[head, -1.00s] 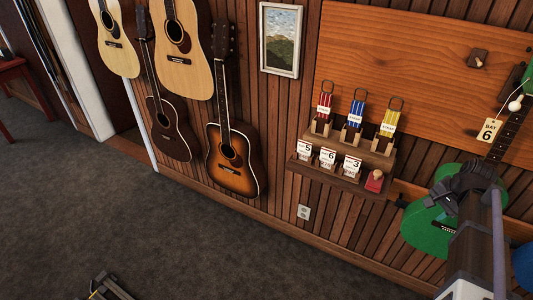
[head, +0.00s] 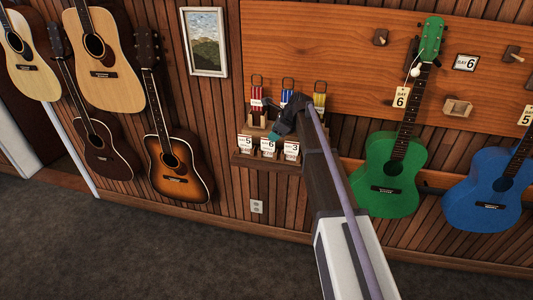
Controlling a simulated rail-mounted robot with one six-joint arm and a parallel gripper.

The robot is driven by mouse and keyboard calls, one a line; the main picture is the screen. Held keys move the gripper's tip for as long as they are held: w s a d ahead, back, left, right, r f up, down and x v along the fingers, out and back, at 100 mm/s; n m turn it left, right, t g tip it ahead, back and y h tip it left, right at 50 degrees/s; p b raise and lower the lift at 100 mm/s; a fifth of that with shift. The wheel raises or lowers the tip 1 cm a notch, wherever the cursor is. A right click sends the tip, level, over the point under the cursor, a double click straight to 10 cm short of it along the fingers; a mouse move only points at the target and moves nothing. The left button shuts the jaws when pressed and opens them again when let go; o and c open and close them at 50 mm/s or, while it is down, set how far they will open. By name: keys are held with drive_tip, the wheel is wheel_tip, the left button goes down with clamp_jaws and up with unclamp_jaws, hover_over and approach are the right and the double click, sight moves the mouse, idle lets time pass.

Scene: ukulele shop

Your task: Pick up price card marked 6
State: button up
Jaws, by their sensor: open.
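The price card marked 6 (head: 267,149) is a small white card standing in the middle of the lower ledge of a wooden wall shelf (head: 262,162). It stands between a card marked 5 (head: 245,143) and a card marked 3 (head: 291,149). My gripper (head: 274,136) is open, just above and slightly right of the card marked 6, in front of the upper tier. I cannot tell whether it touches the card. No object shows in its jaws.
String packs, red (head: 256,98), blue (head: 286,97) and yellow (head: 319,102), stand on the upper tier close around my gripper. The floor (head: 150,255) is clear.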

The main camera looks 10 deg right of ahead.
wheel_tip(320, 180, down, 2)
drive_tip(key=b, duration=0.5)
hover_over(266, 156)
wheel_tip(266, 156, down, 4)
drive_tip(key=shift+w+d+f, duration=0.1)
drive_tip(key=shift+d+f, duration=0.05)
drive_tip(key=shift+f, duration=0.1)
drive_tip(key=shift+w+a+f, duration=0.15)
drive_tip(key=shift+a, duration=0.05)
drive_tip(key=shift+r, duration=0.25)
clamp_jaws()
